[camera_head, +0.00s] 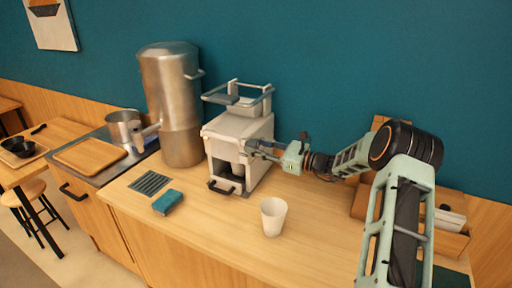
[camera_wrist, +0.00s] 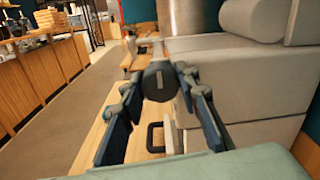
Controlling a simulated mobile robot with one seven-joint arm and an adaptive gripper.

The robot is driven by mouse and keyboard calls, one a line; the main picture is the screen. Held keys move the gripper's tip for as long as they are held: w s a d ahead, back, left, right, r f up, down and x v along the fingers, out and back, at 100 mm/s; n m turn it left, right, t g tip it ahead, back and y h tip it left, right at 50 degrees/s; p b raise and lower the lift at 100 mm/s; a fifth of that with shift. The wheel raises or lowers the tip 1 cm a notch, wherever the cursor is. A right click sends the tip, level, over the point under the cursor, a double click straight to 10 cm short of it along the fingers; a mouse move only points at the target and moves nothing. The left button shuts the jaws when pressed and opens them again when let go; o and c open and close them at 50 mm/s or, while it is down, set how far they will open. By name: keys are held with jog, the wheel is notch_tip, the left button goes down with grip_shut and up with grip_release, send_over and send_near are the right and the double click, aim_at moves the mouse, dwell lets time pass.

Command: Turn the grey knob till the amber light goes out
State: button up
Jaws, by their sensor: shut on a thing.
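The grey knob (camera_wrist: 159,83) is a dark round dial with a pale line that stands near upright in the wrist view. It is on the front of the white machine (camera_head: 229,128), which also fills the right of the wrist view (camera_wrist: 262,75). My gripper (camera_head: 251,147) reaches in from the right at the machine's front. In the wrist view its two fingers (camera_wrist: 160,78) close on the knob from both sides. In the head view the gripper hides the knob.
A white cup (camera_head: 273,217) stands on the wooden counter in front of the machine. A blue sponge (camera_head: 167,202) and a dark slatted mat (camera_head: 151,183) lie to the left. A tall metal urn (camera_head: 171,100) stands left of the machine. Counter around the cup is clear.

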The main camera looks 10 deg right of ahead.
jog(key=shift+f+b, duration=0.1)
jog(key=shift+b, duration=0.35)
jog(key=n+b, duration=0.2)
jog(key=b, duration=0.1)
jog(key=shift+f, duration=0.25)
jog(key=n+b, duration=0.1)
jog(key=b, duration=0.2)
jog(key=shift+f+n, duration=0.1)
jog(key=shift+n, duration=0.3)
jog(key=n+b, duration=0.3)
jog(key=b, duration=0.3)
jog(key=shift+n, duration=0.4)
jog(key=n+b, duration=0.3)
jog(key=b, duration=0.3)
jog(key=shift+n, duration=0.4)
jog(key=n+b, duration=0.3)
jog(key=b, duration=0.3)
jog(key=shift+n, duration=0.3)
jog(key=n+b, duration=0.3)
jog(key=b, duration=0.2)
jog(key=shift+n+y, duration=0.3)
jog(key=n+b, duration=0.3)
jog(key=shift+r+b, duration=0.2)
jog(key=shift+b, duration=0.15)
jog(key=shift+r+n+b, duration=0.15)
jog(key=shift+n+b, duration=0.6)
jog(key=shift+n, duration=0.05)
